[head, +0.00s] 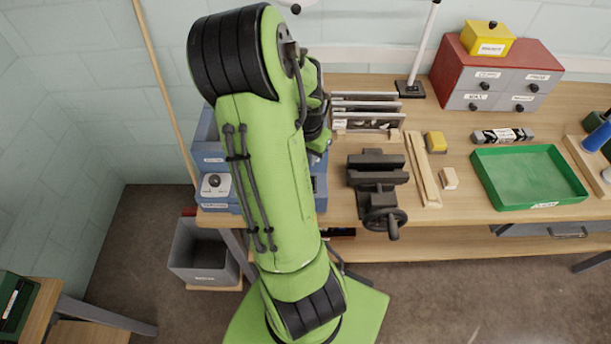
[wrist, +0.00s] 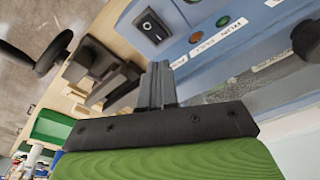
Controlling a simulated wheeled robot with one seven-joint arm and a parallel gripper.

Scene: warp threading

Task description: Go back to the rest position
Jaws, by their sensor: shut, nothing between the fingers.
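My gripper (wrist: 158,84) shows in the wrist view as two grey fingers held together, shut and empty. It is close to the front panel of a blue machine (wrist: 222,30), which has a black rocker switch, a green button and a red button. I cannot tell whether the fingertips touch anything. In the head view my green arm reaches up over the bench and hides the gripper and much of the blue machine (head: 209,160).
A dark vise (head: 377,180) stands on the wooden bench right of my arm. Behind it is a rack of grey plates (head: 367,112). A green tray (head: 530,178) and a red drawer box (head: 505,60) lie further right. A grey bin (head: 200,250) stands below, left.

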